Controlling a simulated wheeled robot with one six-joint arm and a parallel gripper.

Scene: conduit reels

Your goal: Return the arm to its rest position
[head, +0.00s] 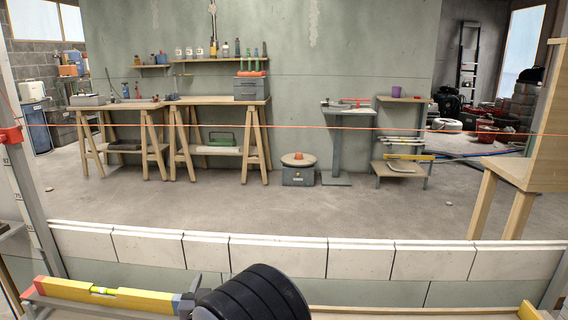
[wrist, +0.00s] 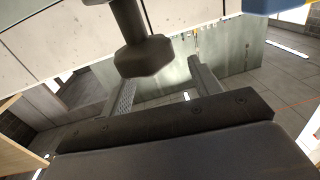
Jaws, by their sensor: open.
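My gripper (wrist: 160,90) shows in the wrist view, with its two grey fingers wide apart. Only wall and floor show between them, so it is empty. Its dark body fills the bottom of that view. A dark, dumbbell-shaped thing (wrist: 143,56) hangs into the top of the wrist view, just above the gap between the fingers; I cannot tell whether it touches anything. In the head view the gripper fingers are not visible. A black ribbed, rounded thing (head: 253,296) stands at the bottom middle; I cannot tell if it is part of my arm.
A low wall of pale blocks (head: 278,255) crosses the head view, with a yellow level (head: 115,295) in front at left. An orange string (head: 330,127) stretches across. A wooden stand (head: 515,175) is at right. Trestle tables (head: 215,101) stand far back beyond open floor.

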